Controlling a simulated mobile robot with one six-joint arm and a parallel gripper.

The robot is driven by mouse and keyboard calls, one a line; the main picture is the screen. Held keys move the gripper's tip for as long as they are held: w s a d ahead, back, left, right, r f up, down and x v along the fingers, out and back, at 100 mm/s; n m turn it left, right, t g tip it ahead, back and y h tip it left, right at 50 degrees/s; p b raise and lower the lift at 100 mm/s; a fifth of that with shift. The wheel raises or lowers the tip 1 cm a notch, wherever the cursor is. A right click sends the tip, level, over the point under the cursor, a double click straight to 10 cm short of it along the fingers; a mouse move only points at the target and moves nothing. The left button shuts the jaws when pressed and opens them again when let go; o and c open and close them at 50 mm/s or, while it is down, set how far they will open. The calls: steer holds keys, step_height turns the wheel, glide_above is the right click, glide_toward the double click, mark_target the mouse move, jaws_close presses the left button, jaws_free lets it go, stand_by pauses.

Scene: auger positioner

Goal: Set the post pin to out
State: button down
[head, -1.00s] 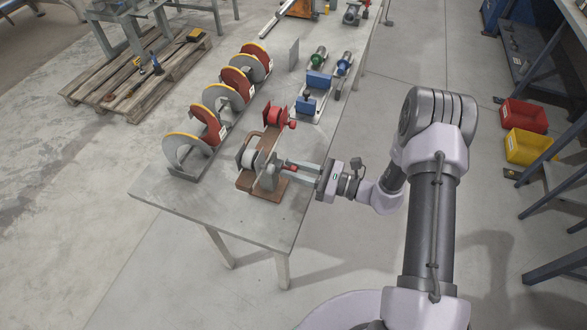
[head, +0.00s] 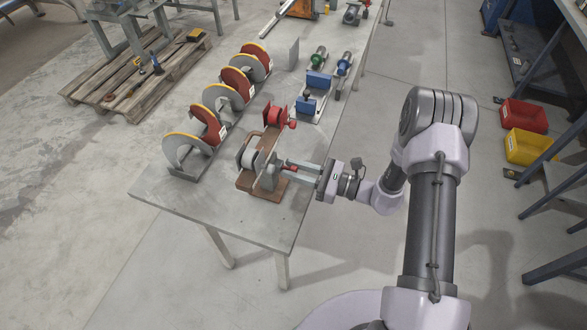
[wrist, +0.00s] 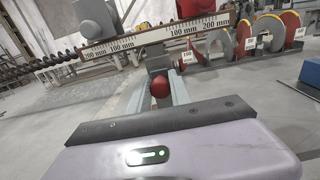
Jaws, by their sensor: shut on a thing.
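The positioner stands on a brown wooden base (head: 246,184) at the near end of the grey table. Its ruled beam (wrist: 155,36) crosses the upper wrist view, marked in millimetres to both sides. The post pin's round red knob (wrist: 160,87) sits between my fingers below the beam. The knob also shows small in the head view (head: 292,168). My gripper (wrist: 158,92) is shut on the knob, and its fingers reach in from the right in the head view (head: 289,167). The pin's shaft is hidden behind the knob.
Red and grey discs with yellow rims (head: 187,150) stand in a row to the left of the positioner. A blue fixture (head: 312,96) stands behind it on the table (head: 215,210). Red and yellow bins (head: 527,148) lie farther right.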

steer(key=shift+v, duration=1.05)
steer(key=c, duration=1.2)
jaws_free()
steer(key=p+v, duration=0.3)
steer(key=v, duration=1.4)
steer(key=shift+s+d, duration=0.1)
steer(key=shift+d, duration=0.15)
